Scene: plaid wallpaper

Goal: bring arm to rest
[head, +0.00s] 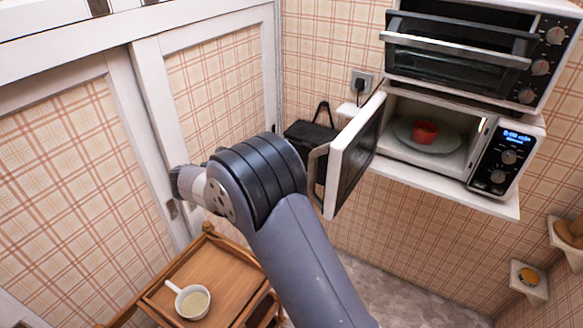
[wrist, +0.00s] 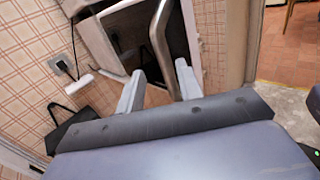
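My gripper (wrist: 160,68) shows in the wrist view with its two pale fingers spread apart. A curved metal bar, which looks like a door handle (wrist: 158,38), runs down in line with the gap between them; I cannot tell whether it touches the right finger. In the head view my arm (head: 300,250) rises from the bottom and bends at the dark joint, and my gripper is hidden there.
The microwave (head: 500,150) stands on a wall shelf with its door (head: 352,150) swung open. Inside, a red item (head: 424,132) sits on a plate (head: 402,132). An oven (head: 450,60) is above. A wooden cart (head: 222,272) carries a white pan (head: 192,302) at lower left.

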